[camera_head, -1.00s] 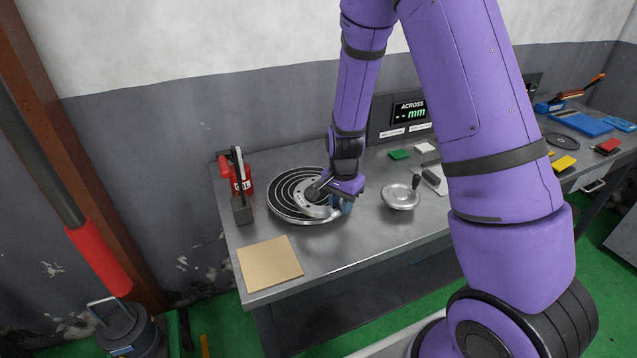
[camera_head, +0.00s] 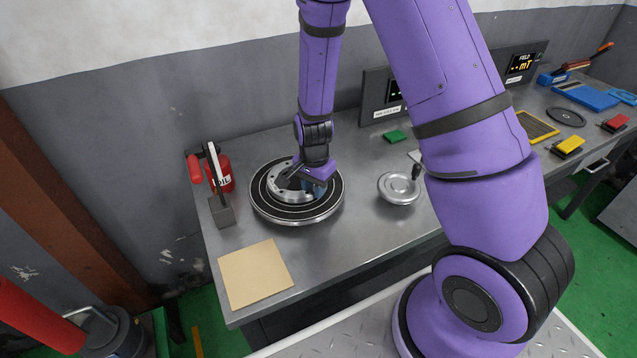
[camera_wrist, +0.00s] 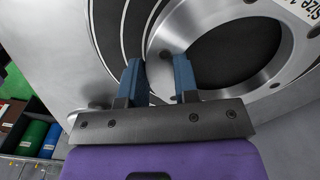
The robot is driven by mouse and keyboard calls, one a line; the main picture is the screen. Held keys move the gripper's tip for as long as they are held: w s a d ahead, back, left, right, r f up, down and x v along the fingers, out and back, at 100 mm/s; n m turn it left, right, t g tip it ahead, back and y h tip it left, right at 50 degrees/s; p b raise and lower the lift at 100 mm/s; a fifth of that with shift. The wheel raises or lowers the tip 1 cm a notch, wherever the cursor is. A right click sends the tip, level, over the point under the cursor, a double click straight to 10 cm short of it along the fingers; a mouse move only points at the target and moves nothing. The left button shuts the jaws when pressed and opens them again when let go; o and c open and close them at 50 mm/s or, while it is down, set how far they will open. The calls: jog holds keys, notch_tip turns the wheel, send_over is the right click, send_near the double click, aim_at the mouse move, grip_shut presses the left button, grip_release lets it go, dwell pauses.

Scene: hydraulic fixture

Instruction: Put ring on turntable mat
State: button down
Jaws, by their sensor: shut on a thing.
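The ring (camera_head: 283,188) is a flat metal ring with holes around its face and a white size label, which shows in the wrist view (camera_wrist: 174,30). My gripper (camera_wrist: 159,80) is shut on the ring's wall, with one blue finger on each side. In the head view my gripper (camera_head: 306,180) is over the turntable and covers the ring's right part. The turntable mat (camera_head: 264,205) is black with pale concentric circles and shows around and through the ring. The ring is over the mat's middle, on it or just above; I cannot tell which.
A red oil can (camera_head: 222,174) and a grey block with an upright handle (camera_head: 222,211) stand left of the turntable. A tan square pad (camera_head: 256,273) lies in front. A silver round part with a handle (camera_head: 398,189) stands to the right. Display boxes line the back.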

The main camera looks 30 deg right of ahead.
jog(key=shift+f, duration=0.25)
jog(key=c, duration=0.9)
grip_release()
jog(key=shift+o, duration=0.2)
